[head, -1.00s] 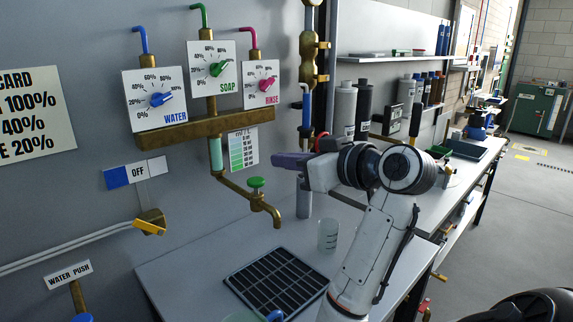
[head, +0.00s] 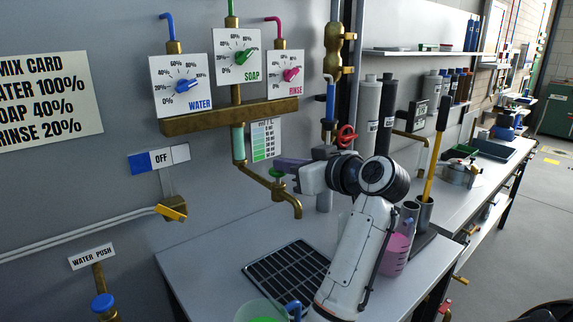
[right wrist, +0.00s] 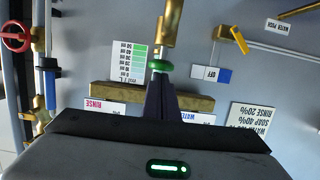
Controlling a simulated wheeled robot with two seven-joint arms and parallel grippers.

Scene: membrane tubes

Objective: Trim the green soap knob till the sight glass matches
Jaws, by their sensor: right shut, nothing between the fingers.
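The soap dial (head: 237,57) has a green knob (head: 240,58) whose tip points up and right. The sight glass (head: 238,142) is a pale green tube under the brass manifold, with a green-banded scale card (head: 265,140) beside it. Below it, a small green handwheel (head: 277,174) sits on the brass spout; it also shows in the right wrist view (right wrist: 160,67). My right gripper (head: 283,163) is shut and empty, its dark fingers at the handwheel. In the right wrist view the fingertips (right wrist: 160,82) end against or just short of it; contact is unclear. My left gripper is not in view.
Water (head: 182,86) and rinse (head: 285,74) dials flank the soap dial. The mix card (head: 45,102) reads soap 40%. A jug with green liquid (head: 262,312) stands near the black grate (head: 288,272). A pink jug (head: 396,255) stands right of my arm.

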